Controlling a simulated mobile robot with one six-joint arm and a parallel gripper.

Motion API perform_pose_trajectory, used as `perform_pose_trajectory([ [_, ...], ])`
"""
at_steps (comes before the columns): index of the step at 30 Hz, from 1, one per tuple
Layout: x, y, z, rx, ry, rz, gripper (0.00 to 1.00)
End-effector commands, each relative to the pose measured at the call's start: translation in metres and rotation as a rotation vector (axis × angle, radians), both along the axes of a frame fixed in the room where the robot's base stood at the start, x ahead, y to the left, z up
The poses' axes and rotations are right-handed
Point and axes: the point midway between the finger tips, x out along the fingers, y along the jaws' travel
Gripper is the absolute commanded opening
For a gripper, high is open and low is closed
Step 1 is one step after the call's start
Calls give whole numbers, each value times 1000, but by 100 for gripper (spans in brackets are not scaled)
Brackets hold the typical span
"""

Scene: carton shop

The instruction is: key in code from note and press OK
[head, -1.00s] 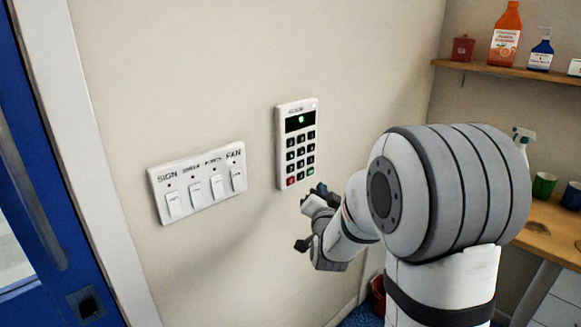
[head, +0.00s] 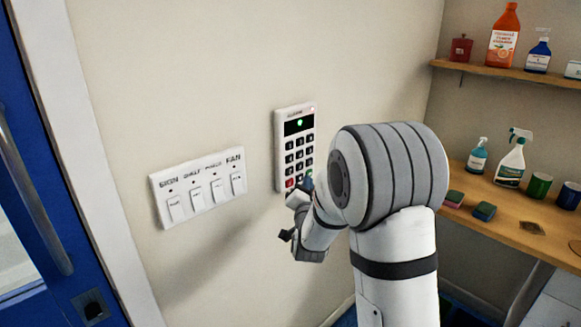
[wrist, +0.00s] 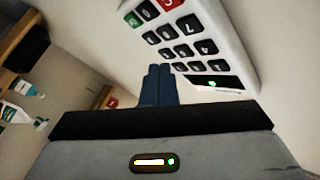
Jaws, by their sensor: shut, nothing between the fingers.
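The white keypad (head: 280,150) hangs on the wall in the head view, with dark keys, a red key (head: 290,183) at lower left and a dark display (head: 298,124) showing a green spot. In the wrist view the keypad (wrist: 226,42) appears turned over, with its green key (wrist: 132,19) and red key at the top. My gripper (head: 307,184) is shut and empty, its tips at the keypad's lower right in the head view. In the wrist view my gripper (wrist: 160,70) points toward the keys; contact cannot be told. I see no readable code note.
A labelled switch panel (head: 198,188) with several switches is left of the keypad. A blue door (head: 40,180) stands at far left.

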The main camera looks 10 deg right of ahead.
Motion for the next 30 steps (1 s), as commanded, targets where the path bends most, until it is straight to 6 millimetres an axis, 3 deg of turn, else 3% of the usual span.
perform_pose_trajectory([
  [11,29,21,-1,-2,-2,-1,0],
  [30,31,22,0,-2,-1,-1,0],
])
